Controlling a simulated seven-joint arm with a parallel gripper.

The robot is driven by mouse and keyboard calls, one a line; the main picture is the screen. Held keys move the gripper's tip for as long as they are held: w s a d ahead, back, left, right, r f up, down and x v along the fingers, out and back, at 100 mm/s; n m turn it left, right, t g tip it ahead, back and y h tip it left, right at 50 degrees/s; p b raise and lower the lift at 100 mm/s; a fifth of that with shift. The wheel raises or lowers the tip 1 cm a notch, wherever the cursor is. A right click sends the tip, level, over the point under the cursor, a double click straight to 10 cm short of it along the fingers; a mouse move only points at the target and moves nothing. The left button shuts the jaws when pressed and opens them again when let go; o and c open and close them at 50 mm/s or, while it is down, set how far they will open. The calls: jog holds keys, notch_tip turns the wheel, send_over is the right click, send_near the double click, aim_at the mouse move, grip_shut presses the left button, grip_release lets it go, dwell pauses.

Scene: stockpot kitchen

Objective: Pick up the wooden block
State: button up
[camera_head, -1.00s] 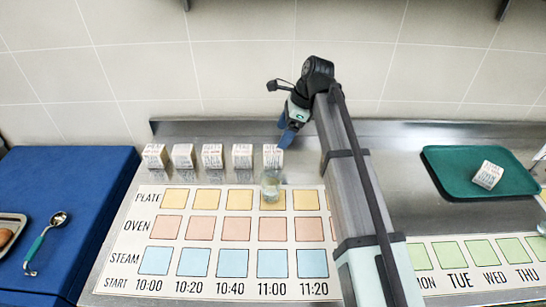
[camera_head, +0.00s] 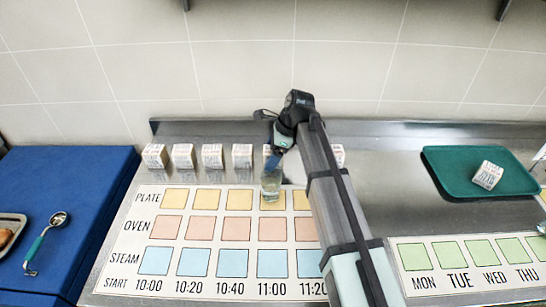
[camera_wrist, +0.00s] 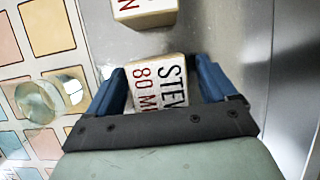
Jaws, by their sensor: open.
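Several pale wooden blocks with printed sides stand in a row at the back of the steel counter, such as the leftmost block (camera_head: 154,156). My gripper (camera_head: 274,160) is low over the right part of this row and hides most of the block there. In the wrist view my gripper (camera_wrist: 159,68) is open, with its blue fingers on either side of a block (camera_wrist: 158,92) lettered "STEW" and "80 M". I cannot tell whether the fingers touch it. Another block (camera_wrist: 146,12) lies just beyond the fingertips.
A clear glass (camera_head: 270,184) stands on the printed chart (camera_head: 150,230), close in front of my gripper; it also shows in the wrist view (camera_wrist: 38,102). One more block (camera_head: 338,154) stands right of my arm. A green tray (camera_head: 450,180) holds another block (camera_head: 488,174).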

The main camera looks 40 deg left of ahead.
jog(key=shift+s+f, duration=0.1)
jog(key=shift+f, duration=0.1)
jog(key=c, duration=1.1)
